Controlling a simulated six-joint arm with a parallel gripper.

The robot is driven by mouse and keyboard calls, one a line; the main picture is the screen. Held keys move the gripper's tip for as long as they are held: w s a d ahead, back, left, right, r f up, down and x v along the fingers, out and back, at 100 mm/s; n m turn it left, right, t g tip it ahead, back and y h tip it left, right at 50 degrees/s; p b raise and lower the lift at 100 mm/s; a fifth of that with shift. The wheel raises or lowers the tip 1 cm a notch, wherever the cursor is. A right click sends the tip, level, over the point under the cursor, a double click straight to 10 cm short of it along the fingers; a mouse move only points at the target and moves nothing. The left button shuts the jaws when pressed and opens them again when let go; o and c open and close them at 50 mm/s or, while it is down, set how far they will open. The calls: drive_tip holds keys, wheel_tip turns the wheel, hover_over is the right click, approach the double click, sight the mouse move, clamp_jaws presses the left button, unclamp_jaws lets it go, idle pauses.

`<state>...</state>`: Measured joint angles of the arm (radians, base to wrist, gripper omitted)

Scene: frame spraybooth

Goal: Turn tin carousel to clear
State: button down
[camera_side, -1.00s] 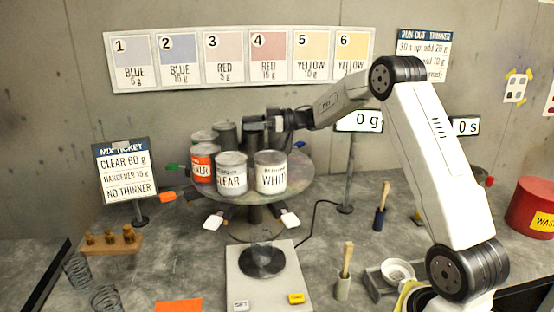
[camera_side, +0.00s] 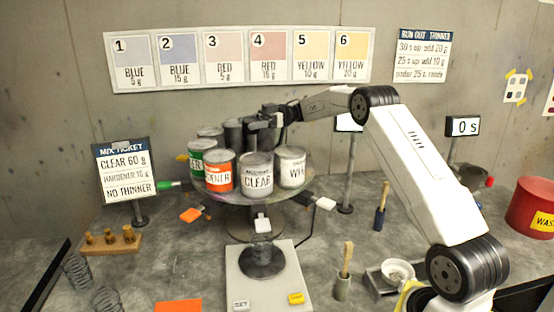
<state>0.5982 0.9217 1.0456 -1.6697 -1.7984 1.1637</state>
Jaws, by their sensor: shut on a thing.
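The tin carousel (camera_side: 221,198) is a round grey turntable on a stand, bearing several labelled tins. The CLEAR tin (camera_side: 257,176) is at its front, above the scale (camera_side: 264,288). The white-labelled tin (camera_side: 292,168) is to its right. The orange-labelled hardener tin (camera_side: 220,173) and a green-labelled tin (camera_side: 198,158) are to its left. My gripper (camera_side: 263,126) is above the carousel's back half, beside a dark tin (camera_side: 233,133). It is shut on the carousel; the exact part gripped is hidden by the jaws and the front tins.
The mix ticket (camera_side: 124,170) stands at left, reading CLEAR 60 g. Coloured tabs stick out below the carousel's rim; a white one (camera_side: 262,225) is over the scale's dark plate (camera_side: 262,262). Brushes (camera_side: 382,205) and a red waste bin (camera_side: 533,207) are at right.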

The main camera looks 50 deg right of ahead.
drive_tip(key=shift+r, duration=0.15)
unclamp_jaws()
drive_tip(key=v, duration=0.5)
wheel_tip(320, 180, up, 7)
idle(0.6)
